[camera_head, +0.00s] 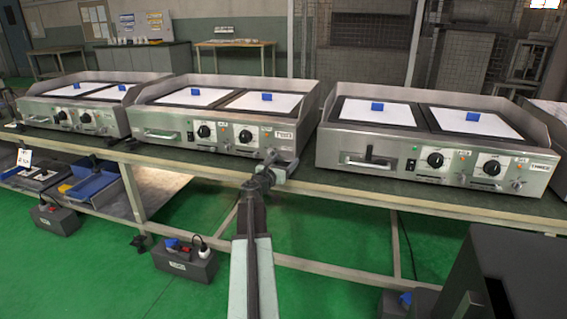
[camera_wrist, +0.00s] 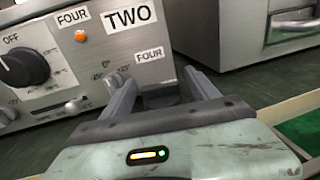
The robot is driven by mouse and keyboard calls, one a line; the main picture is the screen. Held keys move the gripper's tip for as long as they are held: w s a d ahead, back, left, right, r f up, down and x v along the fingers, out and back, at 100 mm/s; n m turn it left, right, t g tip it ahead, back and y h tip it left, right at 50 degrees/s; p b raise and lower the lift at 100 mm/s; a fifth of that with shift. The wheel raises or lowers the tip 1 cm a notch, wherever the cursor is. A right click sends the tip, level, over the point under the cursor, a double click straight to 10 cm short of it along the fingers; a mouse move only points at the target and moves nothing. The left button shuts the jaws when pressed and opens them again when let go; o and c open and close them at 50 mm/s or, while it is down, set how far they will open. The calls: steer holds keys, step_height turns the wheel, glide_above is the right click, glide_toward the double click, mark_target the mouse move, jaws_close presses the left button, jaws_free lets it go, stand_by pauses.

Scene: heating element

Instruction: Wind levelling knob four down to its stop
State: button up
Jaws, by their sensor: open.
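The middle griddle (camera_head: 215,138), labelled TWO, stands on the bench. In the wrist view its front panel (camera_wrist: 50,75) has a FOUR label (camera_wrist: 150,55) near the right end. A small silver knob (camera_wrist: 116,77) with a degree scale sits left of and below that label, beside my left finger and partly hidden by it. I take it for levelling knob four. My gripper (camera_wrist: 160,80) is open in front of the panel's lower right corner, and nothing is gripped. A dark grey-brown part shows between the fingers. In the head view my gripper (camera_head: 281,163) is at the griddle's right front corner.
A black OFF dial (camera_wrist: 24,68), an orange lamp (camera_wrist: 81,36) and another silver knob (camera_wrist: 73,106) are to the left. Griddle THREE (camera_head: 435,165) stands to the right across a narrow gap. The bench's front rail (camera_head: 340,191) runs below my gripper.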

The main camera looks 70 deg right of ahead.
steer(key=shift+c, duration=0.3)
steer(key=c, duration=1.3)
steer(key=shift+s+n+t, duration=0.15)
steer(key=shift+n+t, duration=0.25)
steer(key=shift+t, duration=0.2)
steer(key=shift+n+t, duration=0.3)
steer(key=shift+t, duration=0.2)
steer(key=o, duration=1.4)
steer(key=shift+c, duration=0.2)
steer(key=shift+a, duration=0.1)
